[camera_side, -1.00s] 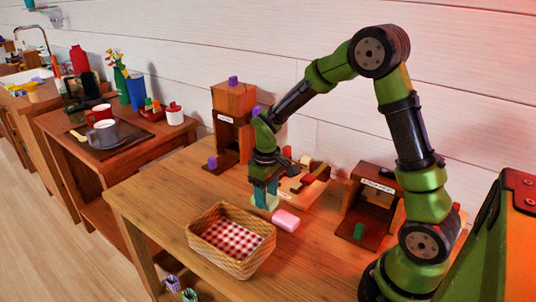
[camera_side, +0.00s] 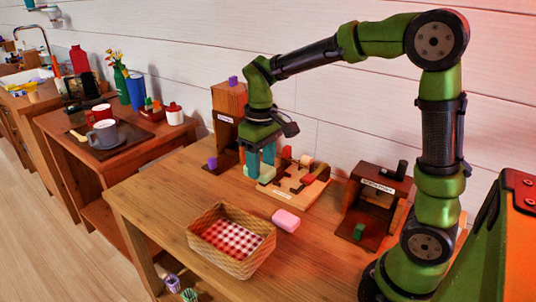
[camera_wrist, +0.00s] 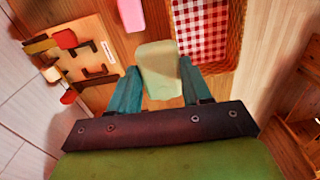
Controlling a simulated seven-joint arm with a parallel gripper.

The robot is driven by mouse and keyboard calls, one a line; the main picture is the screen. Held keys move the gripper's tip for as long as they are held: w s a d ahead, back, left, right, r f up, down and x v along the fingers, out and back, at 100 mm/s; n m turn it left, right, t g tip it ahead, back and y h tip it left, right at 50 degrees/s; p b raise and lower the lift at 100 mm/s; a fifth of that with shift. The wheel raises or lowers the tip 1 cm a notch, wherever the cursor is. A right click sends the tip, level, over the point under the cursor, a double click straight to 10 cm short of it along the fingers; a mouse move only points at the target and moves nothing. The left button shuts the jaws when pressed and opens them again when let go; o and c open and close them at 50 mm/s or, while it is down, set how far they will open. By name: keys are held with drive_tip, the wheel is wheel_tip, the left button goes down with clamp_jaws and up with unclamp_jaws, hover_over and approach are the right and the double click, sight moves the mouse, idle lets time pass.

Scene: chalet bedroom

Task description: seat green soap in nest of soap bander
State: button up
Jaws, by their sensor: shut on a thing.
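My gripper (camera_wrist: 156,85) is shut on the pale green soap (camera_wrist: 160,68), with one teal finger on each side of it. In the side view the soap (camera_side: 265,174) hangs at the fingertips, in front of the left end of the soap bander (camera_side: 314,191). The bander is a light wooden board with dark brackets, red parts and a small label. In the wrist view the bander (camera_wrist: 97,68) lies left of the soap, and the soap is not over its brackets. The exact height of the soap above the table is hard to tell.
A pink soap bar (camera_side: 286,221) lies on the table by a wicker basket (camera_side: 258,262) with checked cloth. A dark wooden stand (camera_side: 380,183) with a green block is at the right. A tall wooden tower (camera_side: 228,115) with purple blocks stands behind at left.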

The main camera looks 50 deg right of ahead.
drive_tip(key=w+d+f, duration=0.1)
drive_tip(key=d+f, duration=0.2)
drive_tip(key=d, duration=0.7)
drive_tip(key=w+d+f, duration=0.2)
drive_tip(key=d+f, duration=0.1)
drive_tip(key=d, duration=0.6)
drive_tip(key=f, duration=0.9)
drive_tip(key=shift+d+f, duration=0.2)
drive_tip(key=shift+f, duration=0.05)
drive_tip(key=shift+f, duration=0.2)
drive_tip(key=o, duration=1.1)
drive_tip(key=shift+f, duration=0.1)
drive_tip(key=shift+s+a, duration=0.1)
